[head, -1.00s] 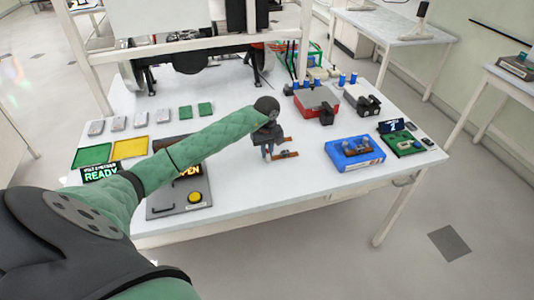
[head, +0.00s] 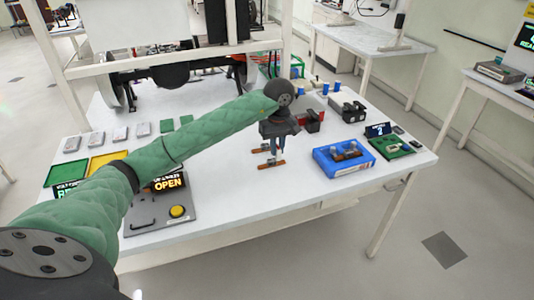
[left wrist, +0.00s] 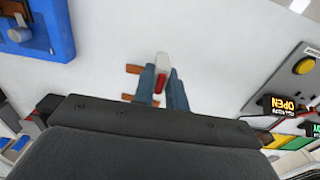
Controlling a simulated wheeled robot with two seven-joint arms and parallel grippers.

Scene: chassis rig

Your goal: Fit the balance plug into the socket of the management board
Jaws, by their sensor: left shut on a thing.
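My left gripper (head: 273,161) is in the middle of the table, its blue-grey fingers pointing down. In the left wrist view the gripper (left wrist: 163,90) is shut on a small white and red piece, which looks like the balance plug (left wrist: 161,66). Brown bars (head: 268,163) lie on the table beside and below the fingers; they also show in the left wrist view (left wrist: 133,69). A green board (head: 393,149) with a small display, apparently the management board, is at the right end of the table, apart from the gripper. Its socket is too small to make out. My right gripper is not in view.
A blue tray (head: 322,161) with a brown and grey part stands between the gripper and the green board. Black and red blocks (head: 312,121) stand behind.

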